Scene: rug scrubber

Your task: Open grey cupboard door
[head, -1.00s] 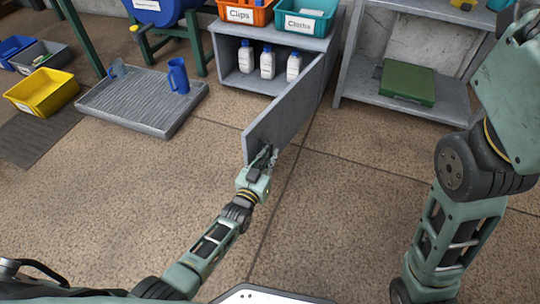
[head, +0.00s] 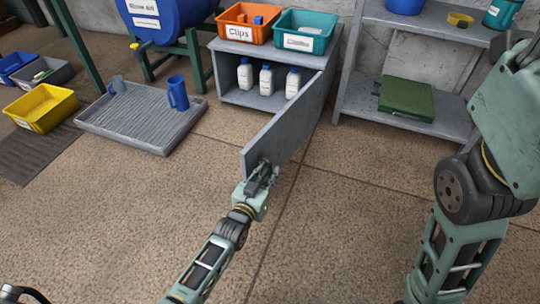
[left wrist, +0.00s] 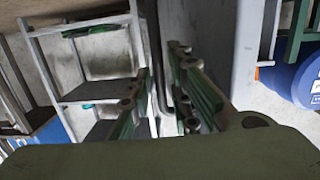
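The grey cupboard (head: 226,92) stands at top centre in the head view. Its grey door (head: 285,125) is swung wide, standing out from the cupboard toward me, and the shelf inside shows. My left gripper (head: 262,172) is at the door's near, free end. In the left wrist view, the dark upright handle (left wrist: 158,40) runs between the fingers of my left gripper (left wrist: 162,75), which look shut on it; the exact contact is partly hidden. My right arm is at the right of the head view, and its fingertips are not shown.
White bottles (head: 265,78) stand in the cupboard; an orange bin (head: 237,32) and a teal bin (head: 303,42) sit on top. A ridged grey tray (head: 130,125) and a yellow bin (head: 42,108) lie left. A shelf unit (head: 365,100) stands right. The floor before the door is clear.

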